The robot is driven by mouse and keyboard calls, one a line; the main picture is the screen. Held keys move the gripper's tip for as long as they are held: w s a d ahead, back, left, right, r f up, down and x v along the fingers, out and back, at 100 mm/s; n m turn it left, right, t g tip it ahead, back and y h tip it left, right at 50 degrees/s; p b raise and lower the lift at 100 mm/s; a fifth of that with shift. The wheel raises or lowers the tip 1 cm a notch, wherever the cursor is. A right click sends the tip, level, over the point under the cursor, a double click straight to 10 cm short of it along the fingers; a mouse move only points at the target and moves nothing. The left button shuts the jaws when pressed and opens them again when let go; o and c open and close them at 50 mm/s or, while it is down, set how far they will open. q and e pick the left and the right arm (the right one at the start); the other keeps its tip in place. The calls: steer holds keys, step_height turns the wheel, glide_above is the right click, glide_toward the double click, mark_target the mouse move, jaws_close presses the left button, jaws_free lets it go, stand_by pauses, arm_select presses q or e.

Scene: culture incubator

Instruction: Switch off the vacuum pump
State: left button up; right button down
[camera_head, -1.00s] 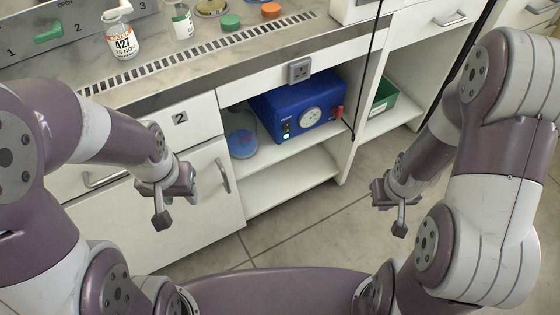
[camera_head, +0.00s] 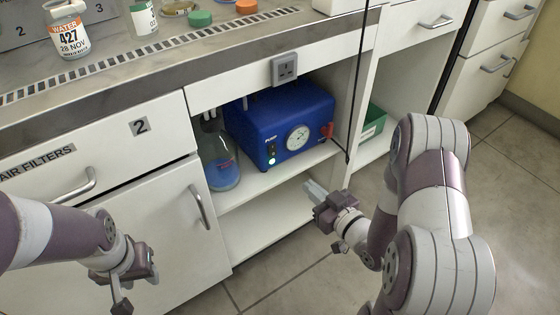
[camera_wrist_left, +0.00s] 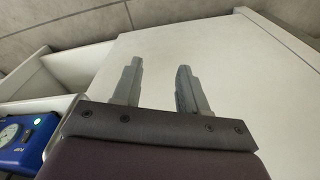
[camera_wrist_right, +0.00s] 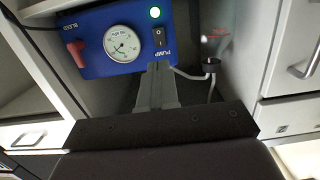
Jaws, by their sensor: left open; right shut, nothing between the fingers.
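The blue vacuum pump (camera_head: 285,110) sits on the upper shelf of the open cabinet, with a white gauge and a lit green lamp (camera_head: 271,161). In the right wrist view the pump (camera_wrist_right: 95,65) shows its black rocker switch (camera_wrist_right: 159,37) between the lit green lamp and the word PUMP. My right gripper (camera_head: 311,188) is shut and empty, in front of and below the pump, apart from it. Its fingers (camera_wrist_right: 158,75) point towards the switch side in the right wrist view. My left gripper (camera_head: 122,290) is open and empty before the lower left cabinet door; its fingers (camera_wrist_left: 160,80) show in the left wrist view.
A flask with blue liquid (camera_head: 221,168) stands left of the pump, with tubing near the switch side. A red bleed knob (camera_wrist_right: 77,54) sticks out of the pump's front. A black cable (camera_head: 357,90) hangs by the cabinet's right upright. The lower shelf is empty.

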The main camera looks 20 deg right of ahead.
mark_target(272, 153)
steer(key=b+x, duration=0.6)
steer(key=x, duration=0.7)
steer(key=shift+f, duration=0.2)
steer(key=shift+w+a+r+b, duration=0.15)
steer(key=shift+w+b, duration=0.2)
steer(key=shift+w, duration=0.15)
steer(key=shift+w+a+f+t+b, duration=0.15)
steer(key=shift+f+t+b, duration=0.25)
steer(key=shift+b, duration=0.45)
steer(key=shift+w+r, duration=0.1)
steer(key=shift+w, duration=0.05)
steer(key=shift+r+p, duration=0.3)
steer(key=shift+p, duration=0.35)
steer(key=shift+f, duration=0.2)
steer(key=shift+r+b, duration=0.1)
steer(key=shift+b, duration=0.2)
